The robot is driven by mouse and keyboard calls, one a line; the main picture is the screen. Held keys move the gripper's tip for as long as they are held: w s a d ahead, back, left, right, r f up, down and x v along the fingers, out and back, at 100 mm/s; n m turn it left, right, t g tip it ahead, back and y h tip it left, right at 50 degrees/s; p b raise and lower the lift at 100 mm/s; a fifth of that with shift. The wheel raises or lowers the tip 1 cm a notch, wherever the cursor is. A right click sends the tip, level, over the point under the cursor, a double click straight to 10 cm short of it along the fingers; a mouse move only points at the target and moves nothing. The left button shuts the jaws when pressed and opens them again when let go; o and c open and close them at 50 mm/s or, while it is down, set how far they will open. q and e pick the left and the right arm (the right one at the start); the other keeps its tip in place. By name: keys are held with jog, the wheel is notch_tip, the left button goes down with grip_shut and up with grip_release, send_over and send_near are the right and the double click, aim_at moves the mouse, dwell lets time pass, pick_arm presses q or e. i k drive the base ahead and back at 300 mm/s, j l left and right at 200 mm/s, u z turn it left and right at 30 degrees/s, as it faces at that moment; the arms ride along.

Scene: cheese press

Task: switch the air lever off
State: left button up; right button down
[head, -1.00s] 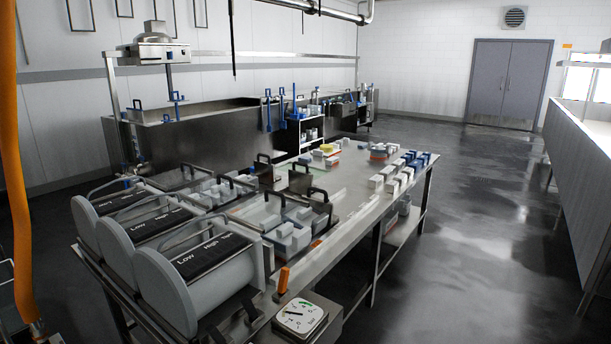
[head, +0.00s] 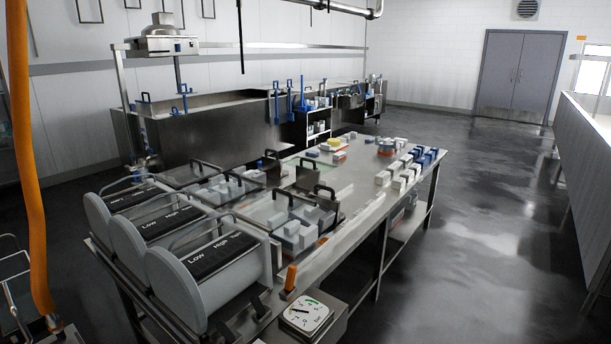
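The air lever appears to be the small orange handle (head: 290,278) at the near right corner of the press table. It stands roughly upright, tilted slightly. Just below it is a round-dialled white gauge (head: 306,314) on a metal box. Three grey press cylinders with black Low/High panels (head: 207,256) lie side by side to the left of the lever. Neither of my grippers is in view, so nothing shows of their state.
The steel table (head: 352,212) carries clear-lidded moulds (head: 292,222) and rows of white and blue blocks (head: 411,168). A large steel vat (head: 215,130) stands behind. Wet-looking open floor (head: 470,230) lies to the right, bounded by a long white counter (head: 590,150).

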aim_at(291, 270)
jog(key=i+l+u, duration=0.15)
jog(key=l+u, duration=0.25)
jog(key=l, duration=0.2)
jog(key=l+u, duration=0.4)
jog(key=l, duration=0.25)
